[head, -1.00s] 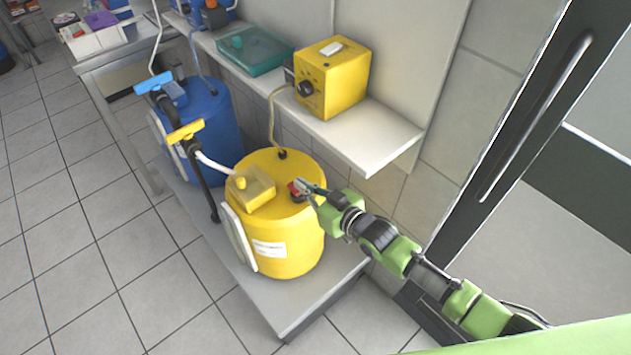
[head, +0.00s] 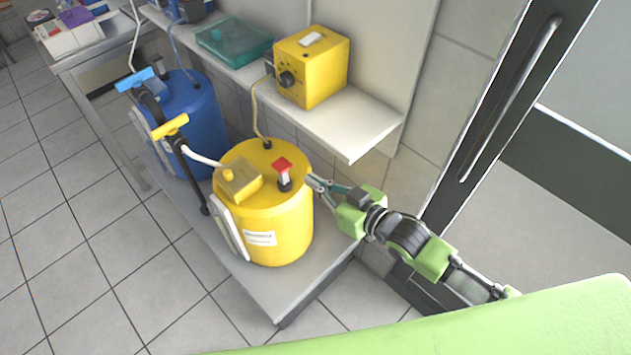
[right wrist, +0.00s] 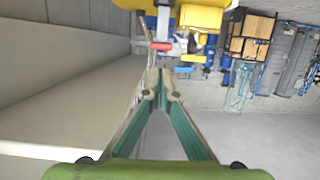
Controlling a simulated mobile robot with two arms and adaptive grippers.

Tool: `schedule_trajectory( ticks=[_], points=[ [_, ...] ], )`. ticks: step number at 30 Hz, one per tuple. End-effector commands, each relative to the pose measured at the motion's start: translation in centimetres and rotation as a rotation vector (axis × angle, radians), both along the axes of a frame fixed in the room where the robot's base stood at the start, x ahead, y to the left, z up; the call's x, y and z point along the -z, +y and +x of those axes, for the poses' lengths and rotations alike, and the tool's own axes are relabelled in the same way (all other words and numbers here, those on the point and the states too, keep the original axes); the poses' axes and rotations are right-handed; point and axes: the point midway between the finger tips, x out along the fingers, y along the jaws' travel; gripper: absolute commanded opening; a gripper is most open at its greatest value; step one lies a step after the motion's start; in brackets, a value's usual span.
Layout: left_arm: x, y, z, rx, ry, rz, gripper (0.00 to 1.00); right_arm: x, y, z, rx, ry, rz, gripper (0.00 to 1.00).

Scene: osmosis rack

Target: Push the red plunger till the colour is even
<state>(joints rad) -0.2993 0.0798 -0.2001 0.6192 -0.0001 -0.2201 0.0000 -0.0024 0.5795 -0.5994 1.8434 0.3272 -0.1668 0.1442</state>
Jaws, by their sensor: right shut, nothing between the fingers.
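The red plunger (head: 282,164) stands raised on the lid of the yellow barrel (head: 280,238), with a pale stem visible under its red top. My right gripper (head: 310,181) is just right of the plunger, at the barrel's edge, apart from it and empty, with its fingertips together. In the right wrist view the fingertips (right wrist: 164,88) meet, and the red plunger (right wrist: 161,46) shows beyond them at the top. My left gripper is out of view. No colour to be judged inside the barrel can be made out.
A yellow box with a dial (head: 311,68) and a teal case (head: 234,43) sit on the white shelf (head: 345,135) above. A blue barrel (head: 195,115) stands left, near a yellow-handled pump (head: 170,127). A dark door frame (head: 480,130) rises at right.

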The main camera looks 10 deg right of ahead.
Motion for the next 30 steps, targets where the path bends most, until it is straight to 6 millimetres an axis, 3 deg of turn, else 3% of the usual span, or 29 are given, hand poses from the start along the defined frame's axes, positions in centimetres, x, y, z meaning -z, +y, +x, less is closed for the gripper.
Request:
schedule_trajectory(
  ticks=[16, 24, 30],
  points=[
    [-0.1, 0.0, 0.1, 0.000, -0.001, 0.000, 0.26, -0.1, 0.0, 0.0, 0.000, 0.000, 0.000, 0.00],
    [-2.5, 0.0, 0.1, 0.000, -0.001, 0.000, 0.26, -4.9, 0.1, 0.0, 0.001, 0.004, 0.001, 0.00],
    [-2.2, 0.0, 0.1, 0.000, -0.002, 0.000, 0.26, -4.8, 0.0, 0.0, 0.000, 0.005, -0.003, 0.00]
  ],
)
